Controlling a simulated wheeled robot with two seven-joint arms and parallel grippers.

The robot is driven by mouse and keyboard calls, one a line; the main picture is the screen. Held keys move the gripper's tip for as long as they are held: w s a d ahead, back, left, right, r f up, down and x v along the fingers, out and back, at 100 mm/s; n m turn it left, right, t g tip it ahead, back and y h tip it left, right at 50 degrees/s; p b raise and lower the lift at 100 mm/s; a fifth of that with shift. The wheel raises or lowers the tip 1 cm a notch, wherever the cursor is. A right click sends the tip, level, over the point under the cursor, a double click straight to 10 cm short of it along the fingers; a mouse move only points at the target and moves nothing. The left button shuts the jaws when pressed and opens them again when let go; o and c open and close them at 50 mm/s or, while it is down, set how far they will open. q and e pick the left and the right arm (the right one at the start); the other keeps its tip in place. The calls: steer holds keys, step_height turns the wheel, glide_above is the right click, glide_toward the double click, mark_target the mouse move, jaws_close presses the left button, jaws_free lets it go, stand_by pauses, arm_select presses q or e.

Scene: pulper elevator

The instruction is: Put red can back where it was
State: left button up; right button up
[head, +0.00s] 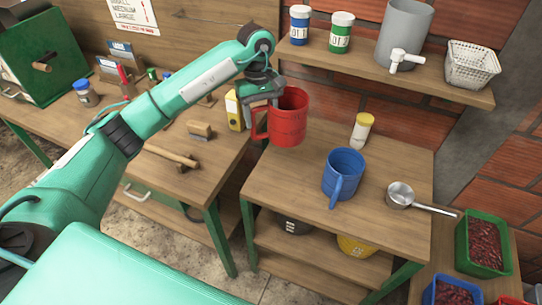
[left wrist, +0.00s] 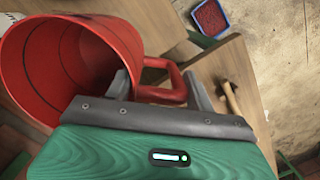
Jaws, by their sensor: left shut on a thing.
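The red can (head: 289,118) is a mug-like vessel with a side handle. It is held up over the left part of the wooden table (head: 310,208) in the head view. My left gripper (head: 265,100) is shut on it. In the left wrist view the red can (left wrist: 75,60) fills the upper left, its open mouth showing an empty inside. There the left gripper's fingers (left wrist: 160,90) stand on either side of its handle. My right gripper is not in view.
A blue mug (head: 342,174), a yellow-lidded jar (head: 361,130) and a metal scoop (head: 402,196) stand on the same table. A shelf (head: 385,72) above holds jars, a grey container and a basket. A workbench (head: 215,165) with a hammer and brush is at left.

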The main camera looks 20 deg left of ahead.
arm_select(q)
step_height(320, 180, down, 17)
steer(key=p, duration=0.4)
steer(key=shift+r, duration=0.15)
steer(key=o, duration=1.5)
steer(key=shift+c, duration=0.2)
